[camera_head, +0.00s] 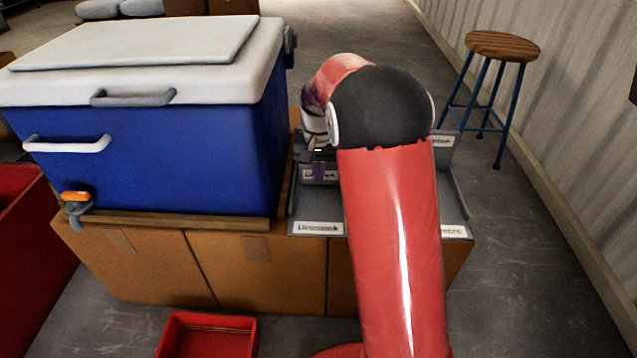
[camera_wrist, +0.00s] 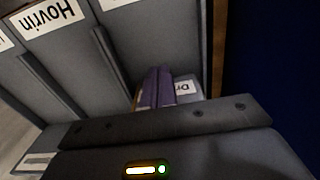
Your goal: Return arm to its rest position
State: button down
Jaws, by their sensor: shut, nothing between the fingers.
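My arm reaches forward from the bottom of the head view, bent over at a dark elbow, and hides part of the grey tray (camera_head: 318,214) behind it. My gripper (camera_head: 320,174) is beyond the elbow, low over the tray and close to the right side of the blue cooler. In the wrist view, the fingers of my gripper (camera_wrist: 157,88) are together, pointing into the tray, with nothing seen between them. Whether the fingertips touch the tray I cannot tell.
The blue cooler (camera_head: 150,150) with a white lid stands left of my arm on cardboard boxes (camera_head: 255,270). A red bin (camera_head: 208,335) sits on the floor in front. A stool (camera_head: 503,46) stands at the back right by the wall. The floor at right is clear.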

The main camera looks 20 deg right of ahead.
jog(key=s+a+r+n+t, duration=0.1)
jog(key=s+r+n+t, duration=0.15)
jog(key=s+r, duration=1.2)
jog(key=s+a+f+n+t, duration=0.1)
jog(key=s+t, duration=0.2)
jog(key=s, duration=1.2)
jog(key=shift+a+f, duration=0.15)
jog(key=shift+f, duration=0.25)
jog(key=shift+s, duration=0.1)
